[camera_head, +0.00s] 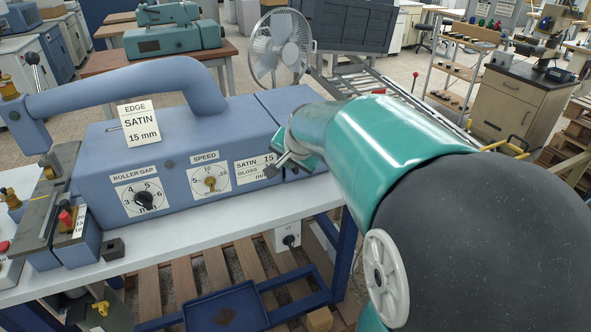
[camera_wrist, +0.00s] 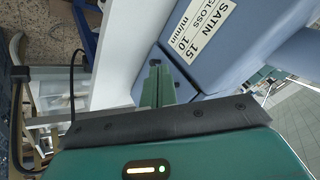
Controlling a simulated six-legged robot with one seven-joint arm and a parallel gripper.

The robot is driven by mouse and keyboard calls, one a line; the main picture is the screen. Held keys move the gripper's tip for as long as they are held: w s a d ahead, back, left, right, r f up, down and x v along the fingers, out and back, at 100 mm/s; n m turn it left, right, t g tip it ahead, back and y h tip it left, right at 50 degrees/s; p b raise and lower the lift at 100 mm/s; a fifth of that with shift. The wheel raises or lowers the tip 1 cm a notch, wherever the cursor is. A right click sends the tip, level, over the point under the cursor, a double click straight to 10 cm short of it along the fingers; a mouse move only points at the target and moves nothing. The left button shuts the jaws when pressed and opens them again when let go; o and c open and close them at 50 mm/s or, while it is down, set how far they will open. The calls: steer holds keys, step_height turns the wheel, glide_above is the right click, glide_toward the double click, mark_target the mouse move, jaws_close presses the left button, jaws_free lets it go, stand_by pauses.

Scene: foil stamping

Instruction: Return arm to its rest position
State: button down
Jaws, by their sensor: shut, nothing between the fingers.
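My arm comes in from the right in the head view, and its teal forearm reaches across the right end of a blue foil stamping machine (camera_head: 180,170). My gripper (camera_head: 275,170) is partly hidden behind the forearm, close to the machine's front face by the SATIN/GLOSS label (camera_head: 254,169). In the wrist view, my gripper (camera_wrist: 155,68) shows as narrow green fingers, shut and empty, beside the blue machine body (camera_wrist: 185,75) and its SATIN/GLOSS label (camera_wrist: 200,28). I cannot tell whether the fingers touch the machine.
The machine stands on a white-topped bench (camera_head: 160,250) with a blue frame. Its roller gap knob (camera_head: 144,200) and speed knob (camera_head: 210,184) face me. A power socket (camera_head: 288,240) hangs below the bench edge. A fan (camera_head: 280,45) and a wooden cabinet (camera_head: 510,100) stand behind.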

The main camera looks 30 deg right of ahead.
steer(key=s+a+n+g+y, duration=0.1)
steer(key=s+a+n, duration=1)
steer(key=s+a, duration=0.7)
steer(key=s, duration=0.3)
steer(key=shift+s+a+r+n+g+y, duration=0.2)
steer(key=shift+r+n+g+y, duration=0.1)
steer(key=shift+n, duration=0.1)
